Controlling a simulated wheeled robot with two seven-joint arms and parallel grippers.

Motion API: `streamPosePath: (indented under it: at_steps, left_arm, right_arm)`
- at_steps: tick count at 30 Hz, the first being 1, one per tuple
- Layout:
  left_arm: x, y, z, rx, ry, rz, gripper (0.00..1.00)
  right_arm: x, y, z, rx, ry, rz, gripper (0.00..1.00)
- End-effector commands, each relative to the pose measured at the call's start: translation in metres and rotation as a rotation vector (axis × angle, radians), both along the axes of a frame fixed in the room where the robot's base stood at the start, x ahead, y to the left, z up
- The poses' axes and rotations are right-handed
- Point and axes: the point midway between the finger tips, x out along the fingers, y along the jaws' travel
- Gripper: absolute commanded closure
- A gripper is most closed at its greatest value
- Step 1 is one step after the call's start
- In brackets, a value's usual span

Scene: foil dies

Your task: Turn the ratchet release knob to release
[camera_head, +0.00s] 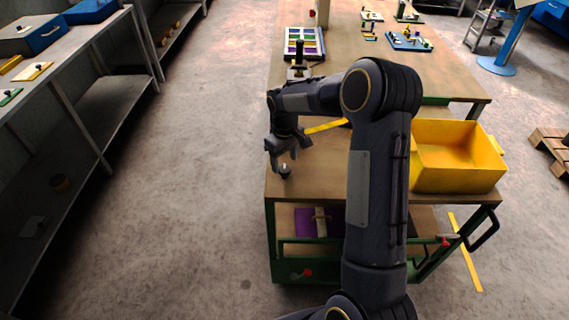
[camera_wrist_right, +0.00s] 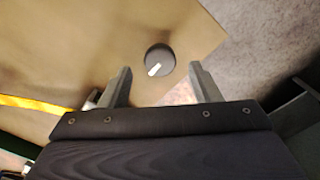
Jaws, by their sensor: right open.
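The ratchet release knob (camera_wrist_right: 160,60) is a round black knob with a white pointer mark, on the brown top of the cart. In the right wrist view its pointer is toward the lower left. In the head view the knob (camera_head: 285,171) is small, near the cart's left edge. My right gripper (camera_head: 284,158) hangs just above it, fingers down. In the right wrist view the gripper (camera_wrist_right: 160,82) is open, with one finger on each side of the knob's line and nothing between them. I cannot tell how far above the knob the fingertips are. My left gripper is not in view.
A yellow bin (camera_head: 455,178) stands on the right of the cart top (camera_head: 330,172). A yellow strap (camera_head: 325,127) lies behind the gripper. A workbench (camera_head: 350,45) with a coloured tray (camera_head: 304,43) is beyond. Open floor (camera_head: 190,180) lies to the left.

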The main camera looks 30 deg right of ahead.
Motion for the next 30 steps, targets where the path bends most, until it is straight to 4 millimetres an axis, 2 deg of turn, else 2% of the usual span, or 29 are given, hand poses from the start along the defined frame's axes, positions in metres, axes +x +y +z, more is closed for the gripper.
streamPosePath:
  at_steps: [6,16,26,30]
  left_arm:
    - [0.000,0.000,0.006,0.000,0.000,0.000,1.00]
    - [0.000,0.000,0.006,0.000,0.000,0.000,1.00]
    - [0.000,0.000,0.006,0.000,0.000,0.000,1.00]
    - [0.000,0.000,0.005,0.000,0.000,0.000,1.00]
  right_arm:
    - [0.000,0.000,-0.025,0.000,0.001,0.001,0.43]
    - [0.000,0.000,-0.030,0.000,-0.001,0.000,0.43]
    - [0.000,0.000,-0.030,0.000,-0.001,0.000,0.85]
    - [0.000,0.000,-0.030,0.000,-0.001,-0.003,0.87]
